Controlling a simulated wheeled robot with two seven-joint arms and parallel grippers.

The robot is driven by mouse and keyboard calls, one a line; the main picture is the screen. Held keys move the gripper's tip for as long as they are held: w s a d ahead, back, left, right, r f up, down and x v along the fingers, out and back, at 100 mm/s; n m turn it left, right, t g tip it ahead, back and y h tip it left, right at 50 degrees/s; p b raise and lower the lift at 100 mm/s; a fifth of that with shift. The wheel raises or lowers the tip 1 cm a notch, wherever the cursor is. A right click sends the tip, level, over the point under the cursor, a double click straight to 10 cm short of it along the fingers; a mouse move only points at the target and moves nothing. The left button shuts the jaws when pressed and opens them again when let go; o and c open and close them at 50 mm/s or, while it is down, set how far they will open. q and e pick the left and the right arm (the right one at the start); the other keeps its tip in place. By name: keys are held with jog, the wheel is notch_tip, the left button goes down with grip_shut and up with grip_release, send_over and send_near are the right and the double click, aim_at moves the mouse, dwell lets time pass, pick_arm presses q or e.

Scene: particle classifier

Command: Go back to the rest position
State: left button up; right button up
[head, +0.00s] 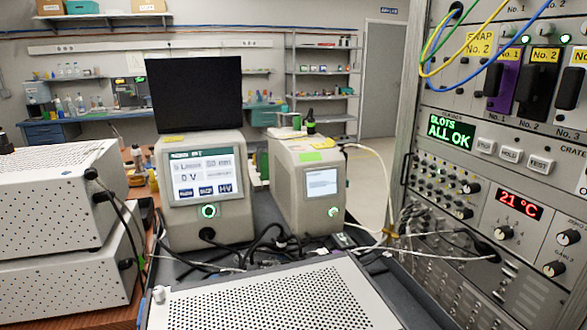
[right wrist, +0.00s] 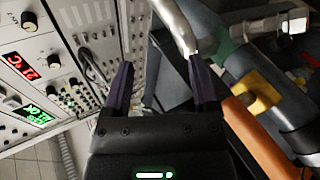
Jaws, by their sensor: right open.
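My right gripper (right wrist: 161,72) shows in the right wrist view with its two dark fingers apart and nothing held between them. A pale curved tube (right wrist: 173,20) runs down to the right fingertip in the picture; I cannot tell whether they touch. The instrument rack (head: 470,160) stands at the right of the head view, and it also fills the left of the right wrist view (right wrist: 88,25), turned on its side. Neither gripper shows in the head view, and my left gripper is in neither view.
A green display (head: 450,132) reads "SLOTS ALL OK" and a red one (head: 519,205) reads 21 °C. Two beige instruments (head: 235,222) (head: 286,200) stand mid-view among cables, behind a perforated metal box (head: 275,300). White boxes (head: 55,200) are stacked at left. An orange pipe (right wrist: 255,140) lies right of the gripper.

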jog(key=s+a+f+m+g+y, duration=0.1)
jog(key=s+a+f+m+y, duration=0.2)
jog(key=s+a+y, duration=0.4)
jog(key=s+a+f+m+g+y, duration=0.1)
jog(key=s+a+f+m+y, duration=0.2)
jog(key=s, duration=0.6)
jog(key=s+a+f+n+g, duration=0.1)
jog(key=s+f, duration=0.1)
jog(key=f, duration=0.7)
jog(key=s+a+f, duration=0.1)
jog(key=f, duration=0.8)
jog(key=s+d+f+g, duration=0.1)
jog(key=s+d+f, duration=0.2)
jog(key=s+f, duration=0.6)
jog(key=s, duration=0.4)
jog(key=shift+s+d+f+n+g, duration=0.15)
jog(key=shift+d+f+n+g, duration=0.15)
jog(key=shift+f, duration=0.1)
